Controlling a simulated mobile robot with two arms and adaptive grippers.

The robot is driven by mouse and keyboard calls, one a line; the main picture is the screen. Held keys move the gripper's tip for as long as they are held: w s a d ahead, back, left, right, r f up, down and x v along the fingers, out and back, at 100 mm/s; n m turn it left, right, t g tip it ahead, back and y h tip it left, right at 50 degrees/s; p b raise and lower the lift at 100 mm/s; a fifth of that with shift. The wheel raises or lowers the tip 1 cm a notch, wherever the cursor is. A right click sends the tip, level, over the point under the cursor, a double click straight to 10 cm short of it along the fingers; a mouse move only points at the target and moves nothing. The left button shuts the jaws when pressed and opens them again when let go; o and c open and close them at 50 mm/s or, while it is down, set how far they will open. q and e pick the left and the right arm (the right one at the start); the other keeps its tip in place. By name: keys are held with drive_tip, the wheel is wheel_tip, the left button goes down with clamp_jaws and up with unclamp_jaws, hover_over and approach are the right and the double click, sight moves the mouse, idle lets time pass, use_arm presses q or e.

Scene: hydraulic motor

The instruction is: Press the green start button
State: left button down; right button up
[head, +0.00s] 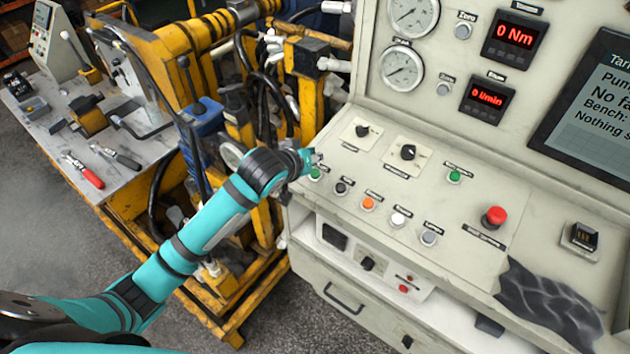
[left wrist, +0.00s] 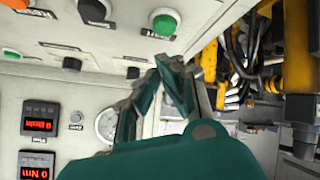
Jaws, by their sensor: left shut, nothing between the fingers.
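A green button (head: 315,173) sits at the left end of a row on the sloping panel. In the left wrist view this green button (left wrist: 165,24) is just beyond the fingertips. A second green button (head: 454,176) is farther right on the panel; it also shows in the left wrist view (left wrist: 12,54). The labels are too small to tell which is start. My left gripper (head: 310,159) is shut and empty, close beside the first green button. A small gap appears between fingertips and button in the left wrist view (left wrist: 160,66). My right gripper is not in view.
Black (head: 344,187), orange (head: 368,203), white (head: 398,219) and grey (head: 428,237) buttons continue the row. A red mushroom button (head: 494,217) stands at right. Knobs (head: 408,152) sit behind the row. A yellow machine frame (head: 185,60) is left of the console.

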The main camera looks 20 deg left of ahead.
use_arm(q)
drive_tip(key=shift+w+f, duration=0.1)
drive_tip(key=shift+f, duration=0.7)
drive_tip(key=shift+f, duration=0.1)
idle(0.8)
drive_tip(key=shift+d+f, duration=0.1)
drive_tip(key=shift+f, duration=0.2)
drive_tip(key=shift+w+f, duration=0.1)
drive_tip(key=shift+f, duration=0.3)
idle(0.8)
drive_tip(key=shift+r+p, duration=0.8)
drive_tip(key=shift+p, duration=0.15)
